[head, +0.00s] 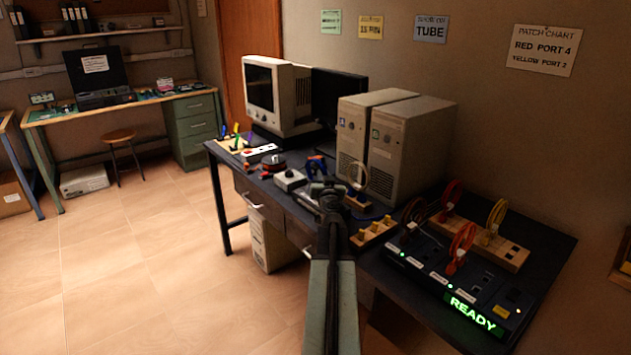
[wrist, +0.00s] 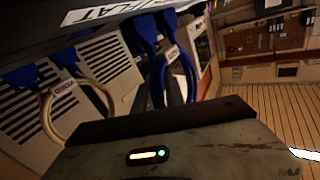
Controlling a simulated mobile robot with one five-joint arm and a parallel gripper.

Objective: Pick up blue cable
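A blue cable (wrist: 189,72) with blue plugs and a white tag shows in the wrist view, near the upper middle, bent in a loop. A cream cable (wrist: 104,92) with blue plugs and a tag is left of it. My gripper (head: 326,188) is over the dark workbench in the head view, in front of the two computer towers. Its dark front edge and grey housing fill the lower wrist view, apart from the blue cable in the picture. Its fingertips cannot be made out, nor anything held. A cream ring (head: 358,174) stands just right of my gripper in the head view.
Two beige towers (head: 412,138) and a monitor (head: 275,97) stand along the wall side. A black port panel (head: 432,268) with a green READY display is at the right. A wooden block (head: 492,240) holds looped cables. Open floor (head: 160,265) lies left.

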